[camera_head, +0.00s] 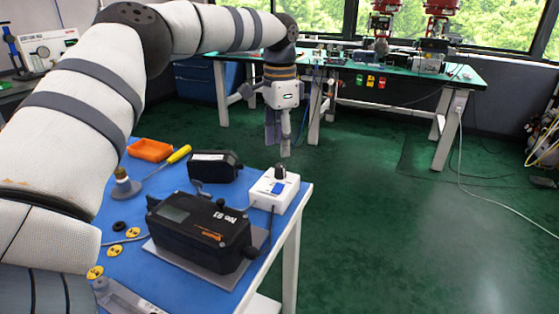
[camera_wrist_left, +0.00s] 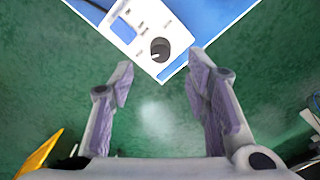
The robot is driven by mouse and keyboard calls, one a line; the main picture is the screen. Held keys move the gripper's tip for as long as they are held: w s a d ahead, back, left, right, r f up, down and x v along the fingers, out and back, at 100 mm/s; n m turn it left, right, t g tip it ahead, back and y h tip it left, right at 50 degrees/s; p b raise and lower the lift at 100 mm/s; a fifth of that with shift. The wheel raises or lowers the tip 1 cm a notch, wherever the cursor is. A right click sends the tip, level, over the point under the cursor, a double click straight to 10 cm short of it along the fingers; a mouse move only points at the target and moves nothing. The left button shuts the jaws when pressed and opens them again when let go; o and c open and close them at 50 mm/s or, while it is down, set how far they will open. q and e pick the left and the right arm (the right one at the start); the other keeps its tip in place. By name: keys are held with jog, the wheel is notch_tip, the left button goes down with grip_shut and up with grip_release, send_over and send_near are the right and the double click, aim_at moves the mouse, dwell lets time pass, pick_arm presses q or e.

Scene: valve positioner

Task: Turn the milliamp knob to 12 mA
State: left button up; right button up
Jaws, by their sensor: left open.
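The milliamp knob (camera_head: 280,171) is a black round knob on top of a white box (camera_head: 263,196) with a blue display, at the far right corner of the blue table. In the left wrist view the knob (camera_wrist_left: 160,49) is at top centre, with a white pointer mark at its lower left edge; the scale is too small to read. My left gripper (camera_head: 284,150) hangs above and beyond the table corner, pointing down. In the wrist view its fingers (camera_wrist_left: 165,85) are spread and empty, apart from the knob. My right gripper is not in view.
A black positioner (camera_head: 200,232) on a grey plate stands left of the white box. A smaller black box (camera_head: 214,165), a yellow screwdriver (camera_head: 178,155) and an orange tray (camera_head: 150,150) lie behind it. The floor beyond the table corner is clear.

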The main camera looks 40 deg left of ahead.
aim_at(280, 166)
pick_arm(q)
notch_tip(280, 166, down, 6)
jog(key=shift+f, duration=0.2)
grip_shut()
jog(key=shift+r, duration=0.1)
jog(key=shift+r+m, duration=0.1)
jog(key=shift+m, duration=1)
jog(key=m, duration=0.3)
jog(key=shift+m, duration=0.3)
jog(key=m, duration=0.5)
jog(key=shift+m, duration=0.7)
grip_release()
